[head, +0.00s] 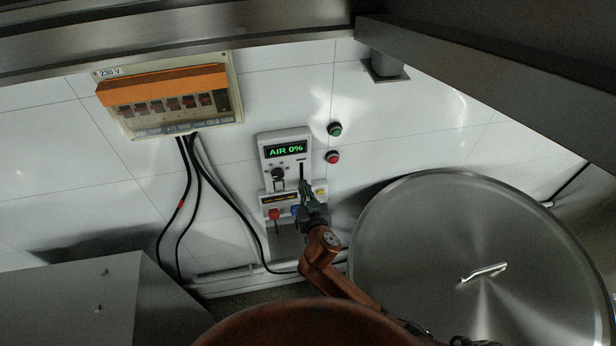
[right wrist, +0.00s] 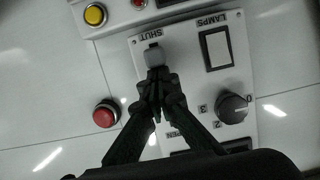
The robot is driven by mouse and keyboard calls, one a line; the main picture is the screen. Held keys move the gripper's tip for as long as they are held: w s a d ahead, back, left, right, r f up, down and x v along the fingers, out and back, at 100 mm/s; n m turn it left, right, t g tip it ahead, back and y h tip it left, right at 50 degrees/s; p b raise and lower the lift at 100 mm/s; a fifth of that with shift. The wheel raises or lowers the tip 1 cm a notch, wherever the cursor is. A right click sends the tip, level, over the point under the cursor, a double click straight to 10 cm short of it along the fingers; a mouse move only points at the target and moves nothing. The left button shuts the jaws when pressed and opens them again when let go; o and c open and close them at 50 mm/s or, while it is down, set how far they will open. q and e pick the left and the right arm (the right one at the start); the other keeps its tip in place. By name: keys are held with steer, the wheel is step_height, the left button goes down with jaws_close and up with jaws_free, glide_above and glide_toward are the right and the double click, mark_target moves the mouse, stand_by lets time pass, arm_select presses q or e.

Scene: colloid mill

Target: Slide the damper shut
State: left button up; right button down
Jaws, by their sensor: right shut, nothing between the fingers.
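The damper slider (right wrist: 153,56) has a small grey knob and sits at the SHUT end of its track in the right wrist view. The OPEN label lies at the track's other end, partly behind my fingers. The control panel (head: 272,149) is white, and its green display reads AIR 0%. My right gripper (head: 307,190) is at the lower part of this panel in the head view. In the right wrist view, its fingers (right wrist: 158,76) are shut and empty, with the tips right against or just beside the knob; I cannot tell whether they touch. My left gripper is not in view.
A black rotary dial (right wrist: 232,108) and a LAMPS switch (right wrist: 217,48) sit beside the track. A red button (head: 333,157) and a green button (head: 335,129) are on the wall. A breaker box (head: 233,85) hangs left; a large steel lid (head: 430,240) stands right.

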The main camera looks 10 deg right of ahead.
steer(key=shift+f, duration=0.4)
steer(key=shift+r+p, duration=0.45)
steer(key=shift+r, duration=0.05)
steer(key=r+p, duration=0.2)
steer(key=r, duration=0.2)
steer(key=shift+s+p, duration=0.25)
steer(key=shift+p, duration=0.15)
steer(key=b+v, duration=0.2)
steer(key=v, duration=0.7)
steer(key=shift+s+b, duration=0.3)
steer(key=shift+b, duration=0.05)
steer(key=shift+f, duration=0.15)
